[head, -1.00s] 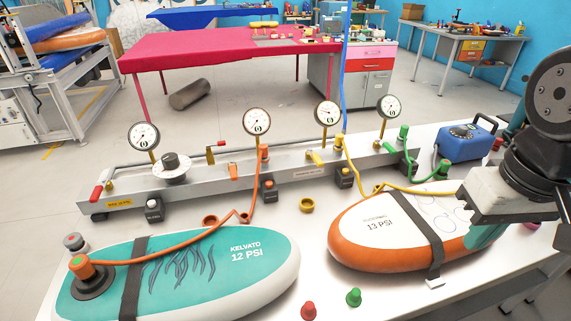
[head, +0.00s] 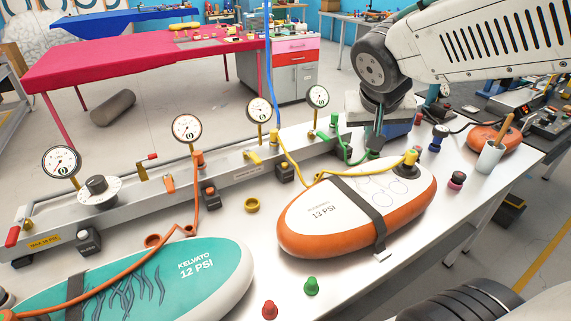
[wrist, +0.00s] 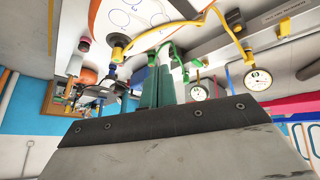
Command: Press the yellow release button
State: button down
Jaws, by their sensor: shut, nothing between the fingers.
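A dark block with a yellow top in the wrist view (wrist: 235,22) seems to be the same one. My gripper (head: 375,150) points down beyond the far edge of the orange and white board, right of the button and apart from it. Its two green fingers are together and empty; they also show in the wrist view (wrist: 165,60). Whether the fingertips touch anything is unclear.
The yellow hose (head: 300,172) runs from the manifold past the button to the orange board (head: 320,235). A green hose (head: 345,150) lies between button and gripper. Other blocks carry an orange button (head: 210,190) and a white one (head: 85,234).

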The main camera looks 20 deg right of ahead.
jog(key=w+m+t, duration=0.1)
jog(key=w+t, duration=0.2)
jog(key=w, duration=0.8)
jog(key=y, duration=0.7)
send_over(285, 165)
notch_tip(285, 165, down, 11)
jog(key=shift+s+d+r+t, duration=0.2)
jog(key=shift+s+t, duration=0.05)
jog(key=shift+t, duration=0.05)
jog(key=shift+f, duration=4.4)
jog(key=shift+f, duration=0.1)
jog(key=shift+f, duration=0.3)
